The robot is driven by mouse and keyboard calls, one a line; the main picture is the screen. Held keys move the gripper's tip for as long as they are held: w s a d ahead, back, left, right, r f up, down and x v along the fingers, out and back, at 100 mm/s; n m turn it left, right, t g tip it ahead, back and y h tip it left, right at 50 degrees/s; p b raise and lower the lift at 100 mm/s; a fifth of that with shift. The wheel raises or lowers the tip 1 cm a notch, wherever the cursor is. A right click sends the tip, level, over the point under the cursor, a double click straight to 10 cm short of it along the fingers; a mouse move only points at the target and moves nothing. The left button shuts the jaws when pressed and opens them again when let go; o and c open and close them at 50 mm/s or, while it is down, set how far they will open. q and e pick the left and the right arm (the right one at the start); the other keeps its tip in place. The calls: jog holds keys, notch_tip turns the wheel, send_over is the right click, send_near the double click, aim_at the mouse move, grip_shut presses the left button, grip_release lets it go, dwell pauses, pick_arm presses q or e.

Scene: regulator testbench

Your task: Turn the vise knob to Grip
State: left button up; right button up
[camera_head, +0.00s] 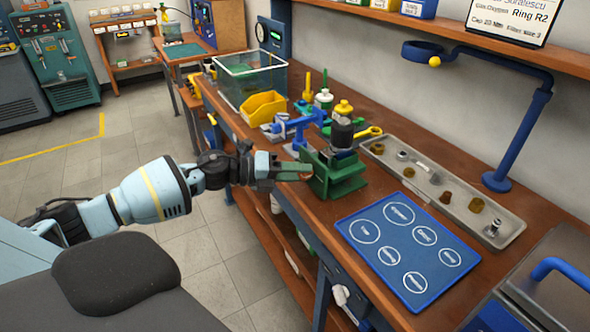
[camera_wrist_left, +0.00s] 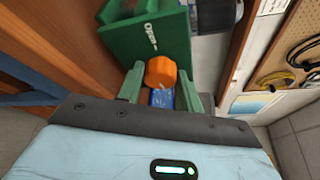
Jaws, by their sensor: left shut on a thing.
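The green vise (camera_head: 335,175) stands at the front edge of the wooden bench, with a dark cylindrical part topped in yellow (camera_head: 343,108) above it. My right gripper is not in view.
A blue mat (camera_head: 408,290) with white circles lies right of the vise. Behind it is a grey tray (camera_head: 450,182) of small metal parts. A yellow bin (camera_head: 263,108) and a clear tank (camera_head: 248,78) stand farther back. The floor left of the bench is clear.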

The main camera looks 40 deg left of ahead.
aim_at(300, 174)
pick_arm(q)
jog(key=shift+m+y, duration=0.4)
jog(key=shift+m, duration=0.1)
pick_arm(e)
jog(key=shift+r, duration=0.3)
pick_arm(q)
jog(key=o, duration=0.8)
jog(key=shift+o, duration=0.9)
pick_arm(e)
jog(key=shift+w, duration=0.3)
pick_arm(q)
jog(key=v, duration=0.5)
jog(key=shift+f, duration=0.1)
jog(key=shift+v, duration=1.4)
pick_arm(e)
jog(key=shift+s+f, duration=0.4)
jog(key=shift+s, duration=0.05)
